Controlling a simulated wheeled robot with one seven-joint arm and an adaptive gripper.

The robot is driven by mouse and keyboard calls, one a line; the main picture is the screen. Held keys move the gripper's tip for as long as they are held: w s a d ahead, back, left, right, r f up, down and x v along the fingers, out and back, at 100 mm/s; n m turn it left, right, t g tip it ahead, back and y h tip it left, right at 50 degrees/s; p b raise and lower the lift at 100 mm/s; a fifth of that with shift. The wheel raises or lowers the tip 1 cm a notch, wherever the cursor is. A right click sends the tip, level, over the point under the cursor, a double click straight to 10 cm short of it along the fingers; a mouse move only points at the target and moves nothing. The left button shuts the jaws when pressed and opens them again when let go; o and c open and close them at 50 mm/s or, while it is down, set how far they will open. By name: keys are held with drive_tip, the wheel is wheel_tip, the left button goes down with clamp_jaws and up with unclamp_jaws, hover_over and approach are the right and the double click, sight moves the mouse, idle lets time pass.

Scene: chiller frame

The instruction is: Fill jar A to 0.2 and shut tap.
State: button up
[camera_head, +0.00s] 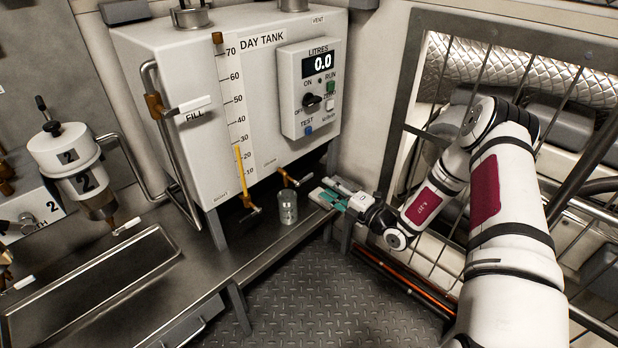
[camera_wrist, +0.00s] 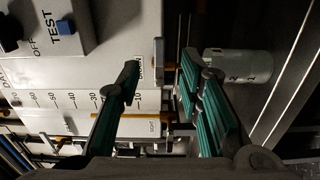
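A small clear-grey jar (camera_head: 288,207) stands upright on the steel bench below the day tank. A brass tap (camera_head: 291,178) is just above it, its pale handle pointing right. The jar shows in the wrist view (camera_wrist: 238,66) with marks 1 and 2; I cannot tell its liquid level or letter. My gripper (camera_head: 328,197), with green-padded fingers, is right of the jar and tap, near the bench edge. In the wrist view my gripper (camera_wrist: 160,78) is open, with nothing clasped. The handle (camera_wrist: 158,60) appears between its fingertips, apart from them.
The day tank (camera_head: 185,110) stands behind, its sight gauge (camera_head: 240,165) near 30. The litres display (camera_head: 318,65) reads 0.0. Another brass tap (camera_head: 252,208) is left of the jar. A barred frame (camera_head: 405,110) is at right. Filter unit 2 (camera_head: 75,165) and a trough (camera_head: 95,275) are at left.

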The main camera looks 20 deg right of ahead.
sight(310, 177)
drive_tip(key=b+x, duration=0.1)
drive_tip(key=x, duration=0.8)
drive_tip(key=shift+s, duration=0.1)
drive_tip(key=shift+c, duration=0.3)
clamp_jaws()
